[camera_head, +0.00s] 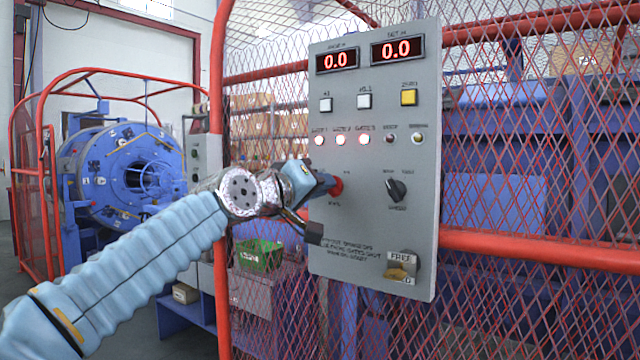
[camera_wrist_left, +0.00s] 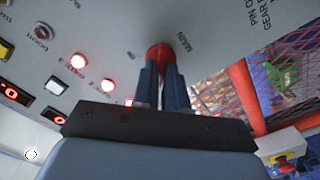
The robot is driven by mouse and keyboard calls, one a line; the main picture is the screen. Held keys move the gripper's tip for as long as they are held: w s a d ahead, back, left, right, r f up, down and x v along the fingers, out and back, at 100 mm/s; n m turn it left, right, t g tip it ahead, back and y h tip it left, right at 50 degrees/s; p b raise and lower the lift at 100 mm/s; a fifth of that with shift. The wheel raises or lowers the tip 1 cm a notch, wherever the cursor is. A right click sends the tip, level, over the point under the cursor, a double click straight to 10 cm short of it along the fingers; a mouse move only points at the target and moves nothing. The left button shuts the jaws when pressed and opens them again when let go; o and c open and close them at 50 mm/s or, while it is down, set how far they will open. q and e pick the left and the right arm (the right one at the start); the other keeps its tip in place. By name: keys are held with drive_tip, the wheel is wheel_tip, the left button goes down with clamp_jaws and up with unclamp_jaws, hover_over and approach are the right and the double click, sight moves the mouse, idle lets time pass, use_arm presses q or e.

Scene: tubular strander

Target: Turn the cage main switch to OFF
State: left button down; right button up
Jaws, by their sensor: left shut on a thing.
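The cage main switch is a red knob (camera_head: 337,187) on the left side of the grey control panel (camera_head: 360,255). My left gripper (camera_head: 326,184) reaches it from the left and is shut on it. In the left wrist view, the two fingers (camera_wrist_left: 161,90) stand on either side of the red knob (camera_wrist_left: 160,52), near the word MAIN. The fingers hide part of the knob, so I cannot tell its exact position. My right gripper is in neither view.
A black selector (camera_head: 396,189) sits right of the red knob, and a brass-coloured FREE switch (camera_head: 400,268) below it. Three red lamps (camera_head: 341,140) glow, and both displays (camera_head: 397,49) read 0.0. Red-framed mesh (camera_head: 540,245) stands behind the panel.

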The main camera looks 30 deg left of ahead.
use_arm(q)
drive_tip(key=shift+f+n, duration=0.1)
drive_tip(key=shift+n, duration=0.3)
drive_tip(key=c, duration=1.2)
unclamp_jaws()
drive_tip(key=shift+s, duration=0.1)
drive_tip(key=s+b, duration=0.1)
drive_tip(key=s, duration=0.3)
drive_tip(key=s+b, duration=0.1)
drive_tip(key=s, duration=0.4)
drive_tip(key=s+a, duration=0.1)
drive_tip(key=s, duration=0.3)
drive_tip(key=shift+s+b, duration=0.25)
drive_tip(key=shift+b, duration=0.15)
drive_tip(key=shift+a, duration=0.1)
